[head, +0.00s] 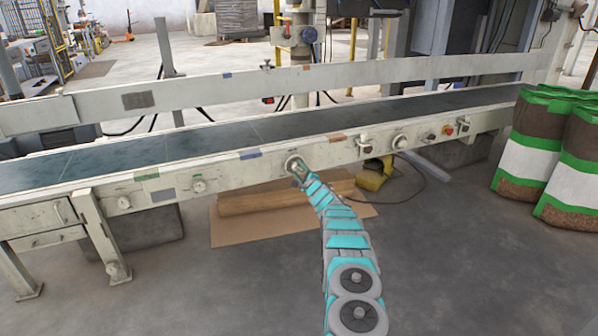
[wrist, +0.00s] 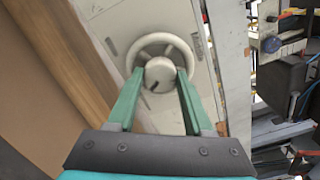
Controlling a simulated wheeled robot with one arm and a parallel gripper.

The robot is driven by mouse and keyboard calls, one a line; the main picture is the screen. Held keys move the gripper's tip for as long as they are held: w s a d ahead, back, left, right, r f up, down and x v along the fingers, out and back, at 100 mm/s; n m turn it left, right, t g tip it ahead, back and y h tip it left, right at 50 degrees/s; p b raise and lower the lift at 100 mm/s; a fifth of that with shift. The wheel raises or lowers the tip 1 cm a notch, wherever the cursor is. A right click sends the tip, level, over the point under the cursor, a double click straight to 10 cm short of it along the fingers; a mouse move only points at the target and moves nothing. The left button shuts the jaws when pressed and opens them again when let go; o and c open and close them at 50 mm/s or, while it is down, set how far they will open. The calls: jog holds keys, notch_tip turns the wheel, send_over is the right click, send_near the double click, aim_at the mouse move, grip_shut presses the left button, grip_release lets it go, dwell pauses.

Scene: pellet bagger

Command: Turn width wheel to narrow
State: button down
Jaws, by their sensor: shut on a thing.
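A cream handwheel (head: 293,161) is mounted on the front side rail of the conveyor (head: 240,168). In the wrist view, the wheel (wrist: 160,38) faces me, with a round hub that has a small dark mark. My gripper (wrist: 160,76) has its two green fingers on either side of the hub, shut on it. In the head view, my arm reaches up from the bottom, and my gripper (head: 299,172) meets the wheel, hiding part of it. I cannot read any width marking near the wheel.
Other knobs (head: 199,186) and a control row with a red button (head: 447,130) sit along the same rail. Cardboard (head: 270,205) and a yellow foot pedal (head: 374,174) lie beneath. Green-and-white pellet bags (head: 530,140) stand at right. Floor in front is clear.

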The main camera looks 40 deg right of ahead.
dwell(0.4)
jog(key=shift+c, duration=1.5)
grip_release()
jog(key=shift+s+a, duration=0.2)
jog(key=shift+s, duration=0.75)
jog(key=shift+p+v, duration=0.3)
jog(key=shift+v, duration=2.65)
